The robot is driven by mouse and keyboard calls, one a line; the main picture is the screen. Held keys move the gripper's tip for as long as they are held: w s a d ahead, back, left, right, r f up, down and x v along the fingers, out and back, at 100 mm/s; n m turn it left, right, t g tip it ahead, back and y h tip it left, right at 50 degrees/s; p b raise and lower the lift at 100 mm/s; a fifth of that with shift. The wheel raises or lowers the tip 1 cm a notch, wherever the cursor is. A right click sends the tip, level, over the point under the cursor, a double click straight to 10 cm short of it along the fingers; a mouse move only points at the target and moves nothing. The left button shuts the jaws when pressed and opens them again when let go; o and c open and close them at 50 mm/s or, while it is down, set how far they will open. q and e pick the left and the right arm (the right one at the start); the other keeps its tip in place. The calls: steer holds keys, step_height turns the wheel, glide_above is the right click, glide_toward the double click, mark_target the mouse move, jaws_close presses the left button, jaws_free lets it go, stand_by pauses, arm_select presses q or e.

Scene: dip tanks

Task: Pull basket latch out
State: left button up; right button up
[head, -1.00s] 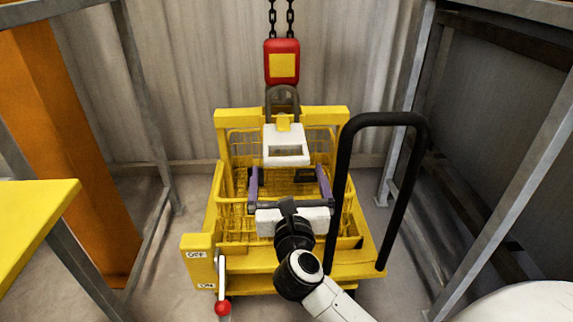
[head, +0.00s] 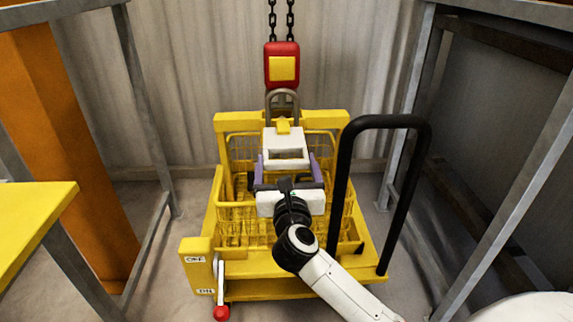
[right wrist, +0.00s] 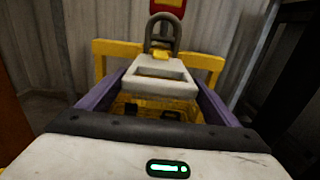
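The yellow wire basket (head: 236,222) sits in a yellow frame. A white rectangular piece with an opening, apparently the latch (head: 286,160), has a small yellow tab on top and hangs under a grey shackle; it also shows in the right wrist view (right wrist: 160,87). My right gripper (head: 287,156) is over the basket, its purple fingers spread on either side of the white piece. In the right wrist view, the gripper (right wrist: 160,82) has the piece between its finger ends; whether they touch it I cannot tell. My left gripper is out of view.
A red and yellow hoist block (head: 282,66) hangs on chains above. A black hoop handle (head: 340,190) stands right of my right gripper. A red-knobbed lever (head: 221,290) is at front left. Grey steel frames (head: 148,110) flank both sides.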

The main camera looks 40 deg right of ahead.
steer(key=shift+c, duration=0.7)
steer(key=shift+s+a, duration=0.15)
steer(key=p+v, duration=0.1)
steer(key=v, duration=0.1)
steer(key=shift+s+a, duration=0.1)
steer(key=shift+s, duration=0.2)
steer(key=o, duration=1.4)
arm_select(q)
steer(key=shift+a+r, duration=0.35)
arm_select(e)
steer(key=shift+o, duration=0.2)
steer(key=shift+s+a, duration=0.25)
steer(key=shift+s, duration=0.05)
arm_select(q)
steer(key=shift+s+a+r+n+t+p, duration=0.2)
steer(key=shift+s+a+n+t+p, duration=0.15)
steer(key=shift+p, duration=0.2)
arm_select(e)
steer(key=v, duration=0.9)
steer(key=shift+s, duration=0.25)
